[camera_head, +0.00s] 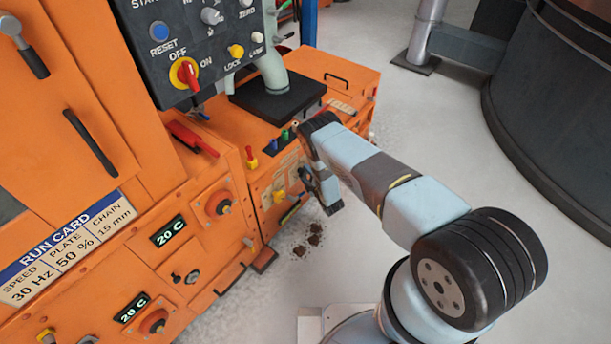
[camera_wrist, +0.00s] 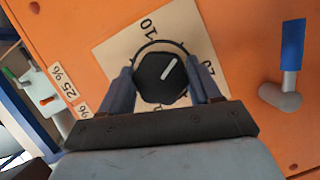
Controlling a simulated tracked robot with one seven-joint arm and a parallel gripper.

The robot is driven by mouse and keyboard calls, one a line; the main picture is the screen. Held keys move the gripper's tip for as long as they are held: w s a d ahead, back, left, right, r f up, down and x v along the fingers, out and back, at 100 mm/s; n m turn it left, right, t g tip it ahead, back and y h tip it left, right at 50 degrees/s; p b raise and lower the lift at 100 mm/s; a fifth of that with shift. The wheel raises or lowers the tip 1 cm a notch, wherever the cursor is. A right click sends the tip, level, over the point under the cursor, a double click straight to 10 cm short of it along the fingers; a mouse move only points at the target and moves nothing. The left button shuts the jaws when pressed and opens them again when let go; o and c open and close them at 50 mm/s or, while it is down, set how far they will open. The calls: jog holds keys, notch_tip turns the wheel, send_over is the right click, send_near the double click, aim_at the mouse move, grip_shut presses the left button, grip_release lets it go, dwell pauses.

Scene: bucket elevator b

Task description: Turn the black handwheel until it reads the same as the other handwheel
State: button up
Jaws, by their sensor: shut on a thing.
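The black handwheel (camera_wrist: 160,82) sits between the two fingers of my gripper (camera_wrist: 163,72) in the wrist view. A finger presses on each side of it. A short white line on its face points up and to the right, between the marks 10 and 20 on the beige dial plate (camera_wrist: 118,48). Part of the plate's scale is hidden behind my gripper. In the head view my gripper (camera_head: 325,188) is at the orange machine's front, and the handwheel is hidden there. I cannot make out the other handwheel or its reading.
Beside the dial are a grey lever with a blue grip (camera_wrist: 292,50) and a white fitting (camera_wrist: 42,90) near a 25 % label. The orange machine (camera_head: 150,180) fills the left, with a control panel (camera_head: 205,45) above. Dark debris (camera_head: 312,240) lies on open floor.

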jog(key=shift+s+d+f, duration=0.1)
dwell(0.3)
jog(key=o, duration=1)
jog(key=v, duration=1.3)
jog(key=shift+s+d, duration=0.15)
jog(key=shift+s, duration=0.15)
jog(key=shift+w, duration=0.1)
